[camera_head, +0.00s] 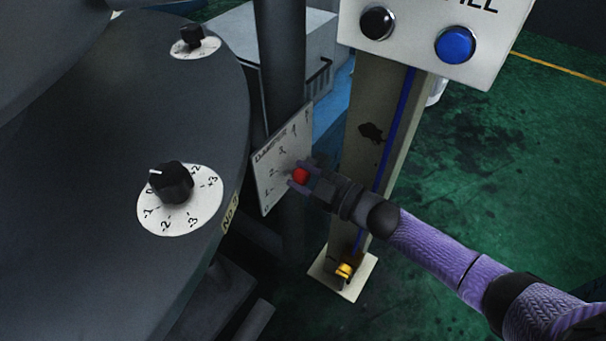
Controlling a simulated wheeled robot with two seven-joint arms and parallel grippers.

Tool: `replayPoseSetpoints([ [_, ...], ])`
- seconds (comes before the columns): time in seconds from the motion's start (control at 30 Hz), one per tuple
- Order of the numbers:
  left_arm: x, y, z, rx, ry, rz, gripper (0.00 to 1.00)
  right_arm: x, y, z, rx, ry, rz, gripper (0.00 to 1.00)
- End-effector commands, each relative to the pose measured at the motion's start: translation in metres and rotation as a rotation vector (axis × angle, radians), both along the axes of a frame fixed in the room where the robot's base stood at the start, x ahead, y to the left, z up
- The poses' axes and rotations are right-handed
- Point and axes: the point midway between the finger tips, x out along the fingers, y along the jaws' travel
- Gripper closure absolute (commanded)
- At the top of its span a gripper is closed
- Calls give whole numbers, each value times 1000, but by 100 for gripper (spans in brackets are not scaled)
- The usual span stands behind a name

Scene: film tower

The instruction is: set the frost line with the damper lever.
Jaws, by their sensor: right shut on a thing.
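The damper plate (268,180) is a white plate with a numbered scale, fixed to a dark upright post in the middle of the head view. The damper lever's red knob (301,176) stands in front of the plate, beside the lower numbers of the scale. My right gripper (299,177) comes in from the lower right and is shut on the red knob, with a finger on either side of it. The lever's arm is mostly hidden. My left gripper is not in view. No frost line can be made out.
A large dark round body (90,250) fills the left, with a black dial knob (171,183) and a smaller dial knob (192,36). A pale post carries a panel with a black button (377,23) and a blue button (455,44). Green floor (480,170) lies open at right.

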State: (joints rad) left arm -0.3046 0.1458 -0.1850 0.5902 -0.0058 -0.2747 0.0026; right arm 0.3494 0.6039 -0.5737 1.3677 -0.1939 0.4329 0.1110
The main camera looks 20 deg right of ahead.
Motion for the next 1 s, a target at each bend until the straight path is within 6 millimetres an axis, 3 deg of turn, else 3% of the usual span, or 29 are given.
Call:
replayPoseSetpoints([
  [0.27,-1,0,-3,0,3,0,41,-3,3,-7,-53,-38,0,100],
  [1.0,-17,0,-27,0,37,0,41,-11,13,-49,-442,-340,0,100],
])
